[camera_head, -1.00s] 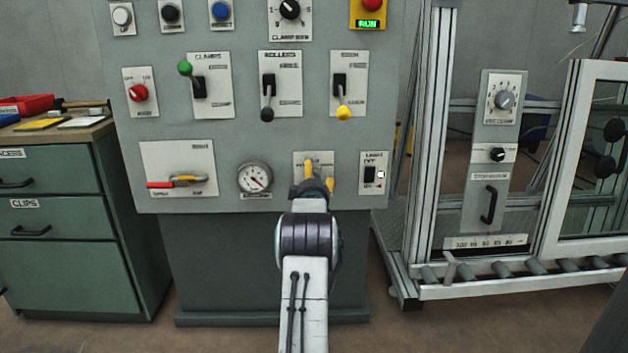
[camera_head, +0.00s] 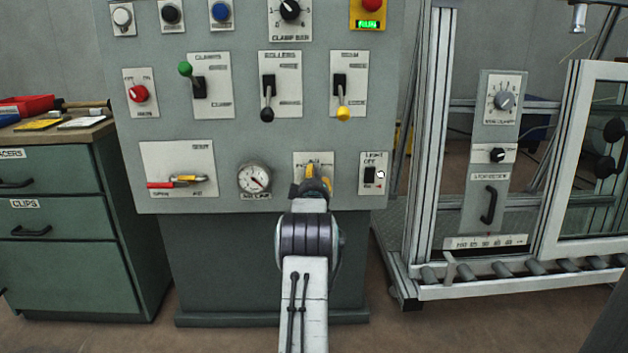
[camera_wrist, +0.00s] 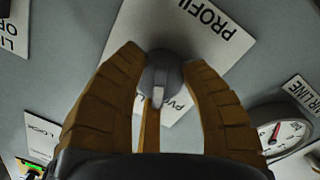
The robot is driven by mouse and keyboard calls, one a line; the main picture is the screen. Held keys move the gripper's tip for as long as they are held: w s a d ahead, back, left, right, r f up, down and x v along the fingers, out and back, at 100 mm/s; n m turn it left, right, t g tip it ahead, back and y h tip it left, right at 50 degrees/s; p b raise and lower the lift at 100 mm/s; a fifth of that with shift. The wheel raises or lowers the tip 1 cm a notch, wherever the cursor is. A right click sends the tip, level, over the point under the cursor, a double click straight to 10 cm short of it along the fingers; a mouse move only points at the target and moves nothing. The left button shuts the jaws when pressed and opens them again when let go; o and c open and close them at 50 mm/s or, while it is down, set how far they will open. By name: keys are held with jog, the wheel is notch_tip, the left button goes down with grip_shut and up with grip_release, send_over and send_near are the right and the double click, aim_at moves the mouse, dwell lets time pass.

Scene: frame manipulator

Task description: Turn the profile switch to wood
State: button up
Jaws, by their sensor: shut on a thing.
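The profile switch is a grey round knob (camera_wrist: 164,72) with a white pointer mark on a white plate. The wrist view shows part of the word "PROFIL" on the plate (camera_wrist: 150,25), and lettering that looks like "PVC" close to the knob. The pointer mark faces the bottom of the wrist view. My gripper (camera_wrist: 162,60) is shut on the knob, with a tan finger on each side. In the head view my gripper (camera_head: 317,179) covers the knob, and only the top of its plate (camera_head: 314,158) shows. No "wood" label is readable.
An air line gauge (camera_head: 254,179) is left of the switch, and a light switch (camera_head: 370,173) is close on its right. Levers with black (camera_head: 267,114) and yellow (camera_head: 343,113) knobs are above. A red-handled valve (camera_head: 160,185) is further left.

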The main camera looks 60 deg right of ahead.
jog(key=shift+m, duration=2.5)
jog(key=shift+w, duration=0.1)
jog(key=o, duration=1.2)
jog(key=shift+a, duration=0.1)
jog(key=shift+v, duration=5.95)
jog(key=shift+r, duration=0.25)
